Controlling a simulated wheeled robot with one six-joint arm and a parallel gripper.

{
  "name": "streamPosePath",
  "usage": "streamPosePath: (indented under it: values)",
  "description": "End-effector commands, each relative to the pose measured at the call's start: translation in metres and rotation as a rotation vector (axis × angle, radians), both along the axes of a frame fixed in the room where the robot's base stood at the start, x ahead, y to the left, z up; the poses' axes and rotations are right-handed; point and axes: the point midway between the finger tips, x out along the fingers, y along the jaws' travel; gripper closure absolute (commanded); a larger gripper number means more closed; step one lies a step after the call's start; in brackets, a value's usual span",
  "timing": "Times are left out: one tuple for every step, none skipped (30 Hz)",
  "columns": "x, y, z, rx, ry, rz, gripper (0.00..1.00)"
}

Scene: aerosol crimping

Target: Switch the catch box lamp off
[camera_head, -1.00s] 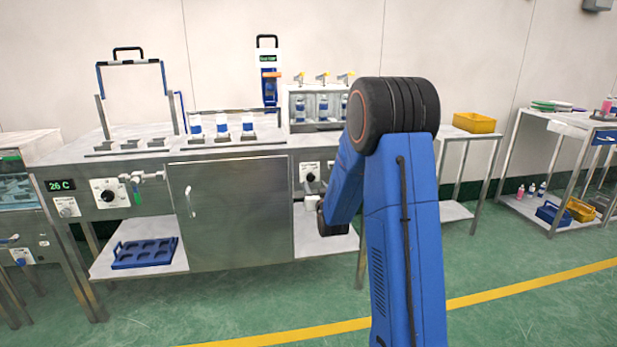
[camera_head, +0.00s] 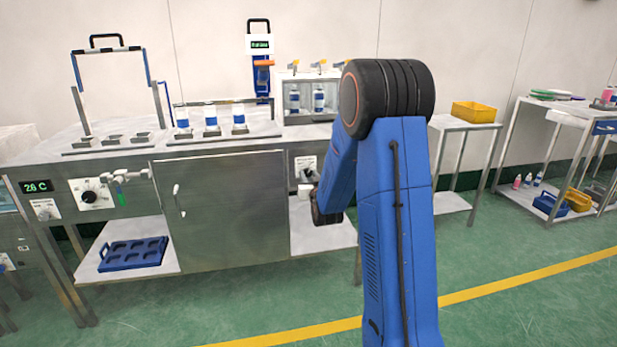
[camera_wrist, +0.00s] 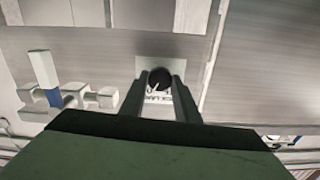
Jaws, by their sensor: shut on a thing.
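In the wrist view, a round black knob (camera_wrist: 159,77) with a white mark sits on a pale label plate (camera_wrist: 182,68), whose partly hidden lettering appears upside down. My gripper (camera_wrist: 160,84) has its two fingers on either side of the knob and is shut on it. In the head view, the plate (camera_head: 303,161) is on the front of the steel bench, right of the cabinet door. My gripper there is mostly hidden behind my blue arm. No lamp glow can be made out, and the knob's setting is unclear.
White fittings (camera_wrist: 72,96) stick out beside the knob in the wrist view. The steel cabinet door (camera_head: 225,210) is left of the plate. A blue tray (camera_head: 133,254) lies on the lower shelf. Green floor (camera_head: 260,310) is free before the bench.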

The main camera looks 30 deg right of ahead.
Motion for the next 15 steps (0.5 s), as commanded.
streamPosePath:
  values:
    - [0.0001, 0.0000, 0.0000, 0.000, 0.000, 0.000, 0.94]
    - [0.0001, 0.0000, -0.0001, 0.000, 0.000, 0.000, 0.94]
    - [0.0001, 0.0000, -0.0001, -0.001, 0.000, 0.000, 0.94]
    - [0.0001, 0.0000, -0.0001, -0.003, 0.001, 0.000, 0.94]
    - [0.0001, 0.0000, -0.0001, -0.005, 0.001, 0.000, 0.94]
    - [0.0001, 0.0000, -0.0001, -0.009, 0.002, 0.000, 0.94]
    - [0.0001, 0.0000, -0.0001, -0.013, 0.004, 0.000, 0.94]
    - [0.0001, 0.0000, -0.0001, -0.019, 0.006, 0.000, 0.94]
    - [0.0001, 0.0000, -0.0001, -0.031, 0.009, 0.000, 0.93]
    - [0.0001, 0.0000, -0.0001, -0.040, 0.012, 0.000, 0.93]
    - [0.0001, 0.0001, -0.0001, -0.051, 0.015, 0.000, 0.93]
    - [0.0001, 0.0001, -0.0001, -0.069, 0.020, 0.000, 0.93]
    - [0.0001, 0.0001, -0.0001, -0.084, 0.024, 0.000, 0.93]
    - [0.0001, 0.0001, -0.0002, -0.102, 0.029, 0.000, 0.93]
    - [0.0001, 0.0001, -0.0002, -0.127, 0.036, 0.000, 0.93]
